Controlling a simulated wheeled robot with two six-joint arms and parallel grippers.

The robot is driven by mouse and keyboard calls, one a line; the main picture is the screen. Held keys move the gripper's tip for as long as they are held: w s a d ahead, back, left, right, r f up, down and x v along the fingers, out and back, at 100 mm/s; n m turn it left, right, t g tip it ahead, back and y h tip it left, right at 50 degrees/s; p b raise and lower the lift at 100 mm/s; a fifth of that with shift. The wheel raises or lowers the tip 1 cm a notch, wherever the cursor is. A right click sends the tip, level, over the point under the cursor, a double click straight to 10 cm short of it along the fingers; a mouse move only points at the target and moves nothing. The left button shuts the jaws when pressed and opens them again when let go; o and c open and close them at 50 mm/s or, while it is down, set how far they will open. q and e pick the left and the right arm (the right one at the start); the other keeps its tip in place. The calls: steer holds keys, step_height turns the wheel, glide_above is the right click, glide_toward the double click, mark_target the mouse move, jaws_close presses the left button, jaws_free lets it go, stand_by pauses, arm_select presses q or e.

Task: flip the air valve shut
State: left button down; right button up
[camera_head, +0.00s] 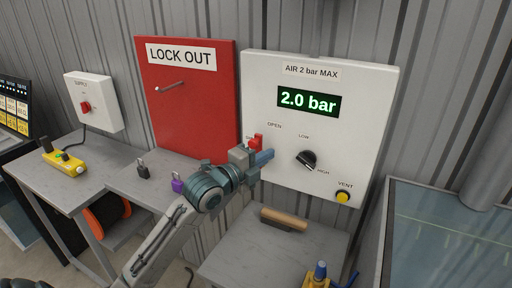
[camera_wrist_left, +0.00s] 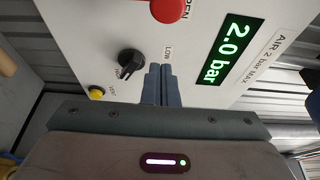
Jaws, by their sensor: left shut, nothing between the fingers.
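The white air panel (camera_head: 360,90) reads 2.0 bar on its green display (camera_head: 308,101); it fills much of the left wrist view (camera_wrist_left: 90,30). The red air valve (camera_head: 257,141) sits at the panel's left side, by the OPEN label, partly hidden by my gripper. In the left wrist view its red round part (camera_wrist_left: 168,10) is cut by the top edge. My left gripper (camera_head: 268,156) is shut and empty, just in front of the panel beside the valve; its blue fingers (camera_wrist_left: 160,82) are together. I cannot tell whether they touch the valve. My right gripper is not in view.
A black LOW-HIGH knob (camera_head: 306,159) and a yellow vent button (camera_head: 343,196) are right of the gripper. A red lock-out board (camera_head: 195,115) with a peg stands left. Padlocks lie on the grey bench (camera_head: 130,181). A wooden-handled tool (camera_head: 284,218) lies below the panel.

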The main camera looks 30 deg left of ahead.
arm_select(q)
steer(key=a+p, duration=0.1)
steer(key=w+a+p, duration=0.1)
steer(key=a, duration=0.1)
steer(key=shift+w+a+p, duration=0.2)
steer(key=shift+a+p, duration=0.05)
steer(key=shift+p, duration=0.05)
stand_by(0.4)
